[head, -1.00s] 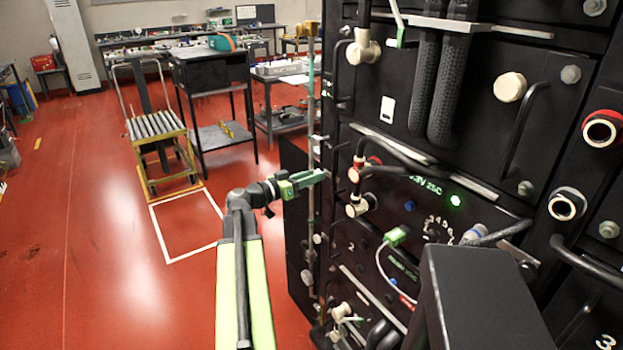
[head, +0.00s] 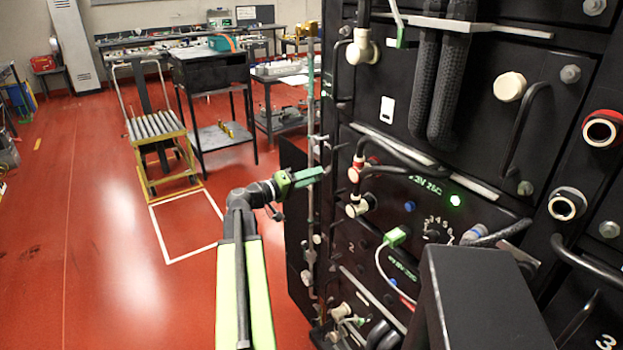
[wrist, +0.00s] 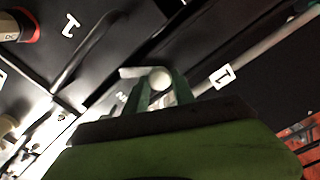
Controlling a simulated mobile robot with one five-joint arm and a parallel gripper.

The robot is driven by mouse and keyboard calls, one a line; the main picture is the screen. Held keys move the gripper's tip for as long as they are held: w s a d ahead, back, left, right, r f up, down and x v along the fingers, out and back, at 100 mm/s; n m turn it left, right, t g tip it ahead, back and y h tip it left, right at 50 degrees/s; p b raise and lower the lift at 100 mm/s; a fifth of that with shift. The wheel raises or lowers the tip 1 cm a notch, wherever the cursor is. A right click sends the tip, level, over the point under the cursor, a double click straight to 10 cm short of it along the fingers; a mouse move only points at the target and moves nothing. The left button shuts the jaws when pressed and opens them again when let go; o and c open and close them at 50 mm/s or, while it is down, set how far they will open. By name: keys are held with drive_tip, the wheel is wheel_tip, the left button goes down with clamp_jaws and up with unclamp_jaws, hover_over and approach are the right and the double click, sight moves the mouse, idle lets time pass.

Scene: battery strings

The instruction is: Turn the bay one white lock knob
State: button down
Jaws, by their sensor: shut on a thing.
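My gripper (head: 322,172) reaches the left edge of the black battery rack (head: 460,125) in the head view. In the wrist view its two green fingers (wrist: 159,88) are shut on a round white lock knob (wrist: 160,77), one finger on each side. A short pale bar (wrist: 128,72) extends left from beside the knob. A white label with a 1 (wrist: 222,76) sits just right of it. In the head view the held knob is too small and covered to make out clearly.
Black cables and handles, a green connector (head: 395,237) and pale fittings (head: 361,47) stick out of the rack front. A thin vertical rod (head: 311,110) runs along its left edge. A yellow roller cart (head: 160,130) stands behind left. Red floor on the left is free.

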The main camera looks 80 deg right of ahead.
drive_tip(key=shift+n, duration=3.7)
drive_tip(key=shift+d, duration=0.1)
drive_tip(key=c, duration=1.1)
unclamp_jaws()
drive_tip(key=shift+s, duration=0.1)
drive_tip(key=shift+o, duration=0.2)
drive_tip(key=v, duration=1.7)
drive_tip(key=shift+a, duration=0.25)
drive_tip(key=shift+f, duration=0.1)
